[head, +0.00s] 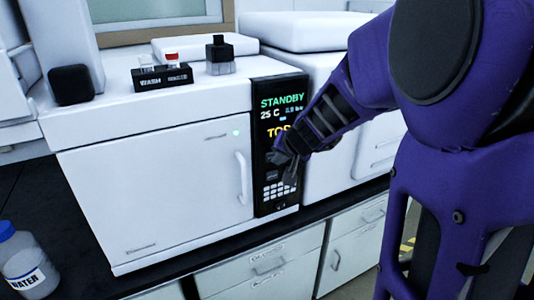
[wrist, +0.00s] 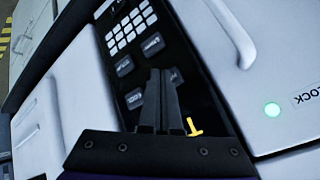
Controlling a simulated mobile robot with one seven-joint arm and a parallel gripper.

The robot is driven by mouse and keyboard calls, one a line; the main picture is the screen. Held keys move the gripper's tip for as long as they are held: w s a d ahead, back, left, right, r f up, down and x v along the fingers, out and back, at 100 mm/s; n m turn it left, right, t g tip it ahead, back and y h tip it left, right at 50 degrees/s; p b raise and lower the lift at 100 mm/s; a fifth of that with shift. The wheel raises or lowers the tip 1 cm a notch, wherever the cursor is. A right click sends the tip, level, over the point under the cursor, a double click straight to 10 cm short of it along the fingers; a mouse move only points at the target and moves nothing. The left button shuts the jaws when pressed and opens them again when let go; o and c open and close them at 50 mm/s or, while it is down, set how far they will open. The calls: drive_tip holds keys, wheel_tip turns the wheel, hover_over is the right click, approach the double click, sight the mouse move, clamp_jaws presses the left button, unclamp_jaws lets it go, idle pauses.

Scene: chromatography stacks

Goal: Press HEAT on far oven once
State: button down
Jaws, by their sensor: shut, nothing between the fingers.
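A white oven (head: 160,190) stands on the dark bench in the head view. Its black control panel (head: 262,190) reads STANDBY, 25 C and a partly hidden yellow word starting "TO". My gripper (head: 283,172) is shut and empty in front of this panel, above the keypad (head: 272,191). In the wrist view the shut fingers (wrist: 161,74) overlap the labelled buttons (wrist: 125,66), just by the keypad (wrist: 130,28). The labels are too small and tilted to read, so I cannot tell which is HEAT. Whether the tips touch the panel is unclear.
The oven door handle (head: 241,178) sticks out left of the panel. A water bottle (head: 25,262) stands at front left. Another white unit adjoins on the right, partly behind my arm.

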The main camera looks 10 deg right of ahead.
drive_tip(key=shift+w, duration=0.1)
idle(0.5)
drive_tip(key=shift+s+d+b, duration=0.25)
drive_tip(key=shift+s+b, duration=0.2)
drive_tip(key=shift+s, duration=0.4)
drive_tip(key=shift+s+d+b, duration=0.25)
drive_tip(key=shift+s+b, duration=0.05)
drive_tip(key=shift+s, duration=0.5)
drive_tip(key=shift+s+d+b, duration=0.25)
drive_tip(key=shift+s+d, duration=0.05)
drive_tip(key=shift+s, duration=0.45)
drive_tip(key=shift+s+d+b, duration=0.25)
drive_tip(key=shift+s+b, duration=0.05)
drive_tip(key=shift+s, duration=0.5)
drive_tip(key=shift+w+r, duration=0.1)
drive_tip(key=shift+r, duration=0.05)
